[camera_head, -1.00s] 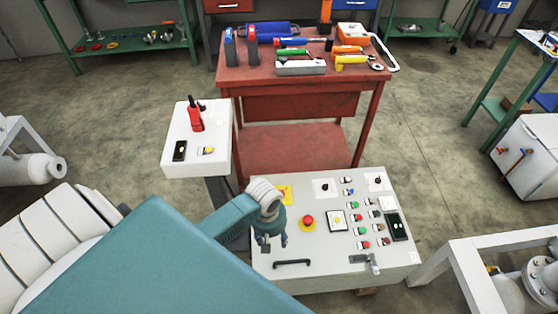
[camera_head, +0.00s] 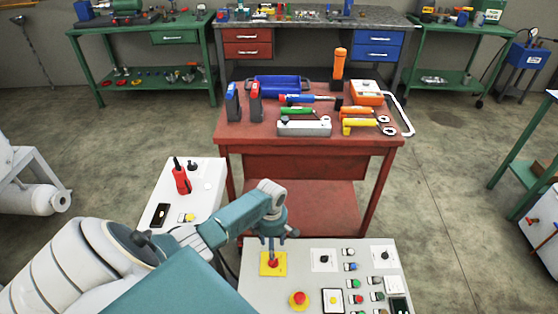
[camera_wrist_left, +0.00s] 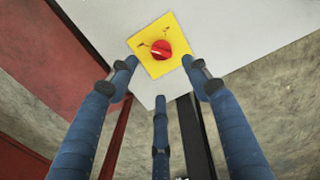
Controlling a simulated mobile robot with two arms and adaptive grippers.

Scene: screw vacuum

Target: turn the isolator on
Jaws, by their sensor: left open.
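The isolator is a red rotary knob (camera_wrist_left: 161,50) on a square yellow plate (camera_wrist_left: 147,68), set near the far left corner of the light grey control panel (camera_head: 256,296). In the head view its yellow plate (camera_head: 264,269) shows below my left gripper (camera_head: 273,254), whose fingers partly cover the knob. In the left wrist view my left gripper (camera_wrist_left: 160,72) is open and empty. Two blue fingers flank the yellow plate and a third is on the near side. The fingertips appear apart from the knob; the remaining gap is hard to judge. My right gripper is out of view.
A red emergency button (camera_head: 299,299), black switches and several coloured buttons stand on the panel nearby. A white box (camera_head: 205,183) with a red handset (camera_head: 181,180) is to the left. A red table (camera_head: 231,128) loaded with tools stands behind the panel.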

